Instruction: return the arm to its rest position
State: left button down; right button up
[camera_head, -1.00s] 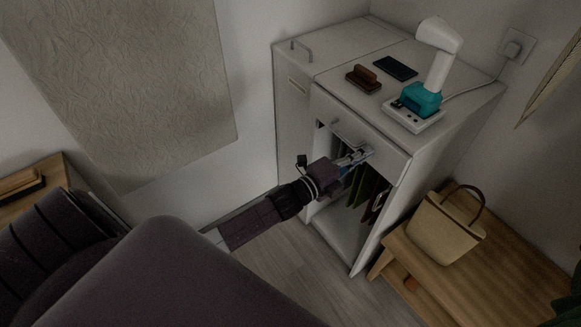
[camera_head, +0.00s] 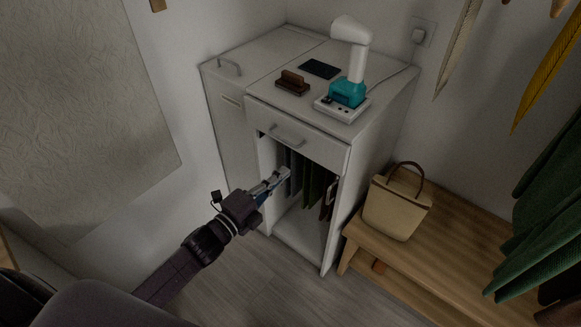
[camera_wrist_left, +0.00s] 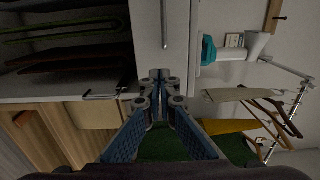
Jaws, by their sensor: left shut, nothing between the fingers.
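My left arm comes in from the lower left in the head view. Its gripper (camera_head: 277,181) is shut and empty, in front of the open lower part of the white cabinet (camera_head: 226,131), below the drawer handle (camera_head: 287,138). In the left wrist view the fingertips (camera_wrist_left: 160,78) meet, with nothing between them and the pale drawer front behind. I do not see my right gripper.
Dark garments (camera_head: 312,178) hang inside the cabinet. A teal and white steamer (camera_head: 348,92), a brown brush (camera_head: 292,83) and a dark phone (camera_head: 319,69) sit on top. A wooden bench (camera_head: 452,241) with a tan bag (camera_head: 396,208) stands right. Clothes hang at far right.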

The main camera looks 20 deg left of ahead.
pick_arm(q)
jog(key=s+a+f+n+g+y, duration=0.25)
jog(key=s+f+n, duration=0.2)
jog(key=f, duration=0.65)
jog(key=s+a+f+n+g+y, duration=0.1)
jog(key=s+a+f+n+g, duration=0.3)
jog(key=f, duration=0.7)
jog(key=s+a+f+n+g+y, duration=0.1)
jog(key=s+f+n+y, duration=0.15)
jog(key=s+f, duration=0.65)
jog(key=s+d+f+n+g, duration=0.2)
jog(key=s+f+n+g, duration=0.2)
jog(key=s+f, duration=0.7)
jog(key=s+d+f+n+g, duration=0.2)
jog(key=s+f+n+g, duration=0.2)
jog(key=s+f, duration=0.7)
jog(key=s, duration=0.8)
jog(key=shift+s+d+n, duration=0.2)
jog(key=shift+d+n, duration=0.05)
jog(key=shift+n, duration=0.05)
pick_arm(e)
jog(key=shift+s+d+f, duration=0.15)
jog(key=shift+s+f, duration=0.05)
jog(key=shift+s, duration=0.4)
pick_arm(q)
jog(key=shift+g, duration=0.25)
